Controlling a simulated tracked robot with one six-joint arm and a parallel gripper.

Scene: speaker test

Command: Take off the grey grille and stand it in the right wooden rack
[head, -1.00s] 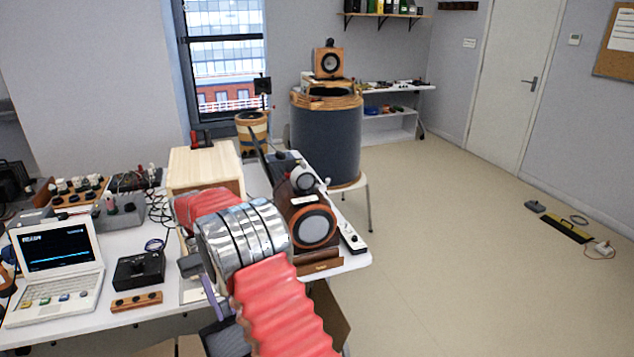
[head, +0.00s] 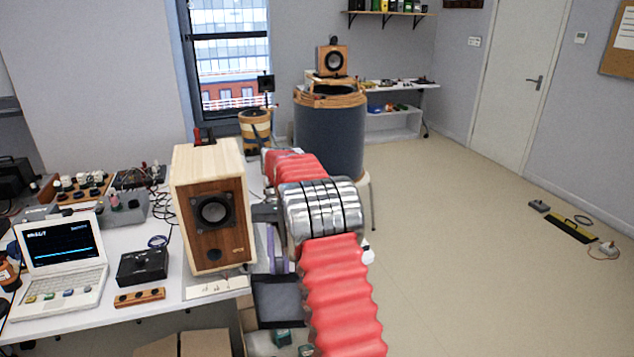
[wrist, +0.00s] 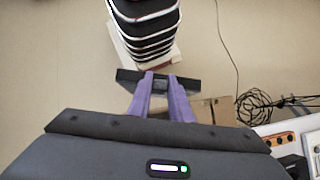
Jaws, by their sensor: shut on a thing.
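My gripper (head: 275,258) has purple fingers pointing down in the head view, just right of the pale wooden speaker (head: 183,220). It is shut on the dark grey grille (head: 277,303), held in the air beside the table's front edge. In the wrist view the fingertips (wrist: 161,84) are on the grille (wrist: 186,85), which shows nearly edge-on as a dark bar. The speaker's walnut front (head: 208,247) and round black driver (head: 212,212) are bare. My red arm hides the table's right end. I cannot see the right wooden rack now.
The white table (head: 205,292) holds a laptop (head: 60,255), a black box (head: 143,265) and a small wooden block (head: 139,297) close left of the speaker. Cardboard boxes (head: 200,343) stand below.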

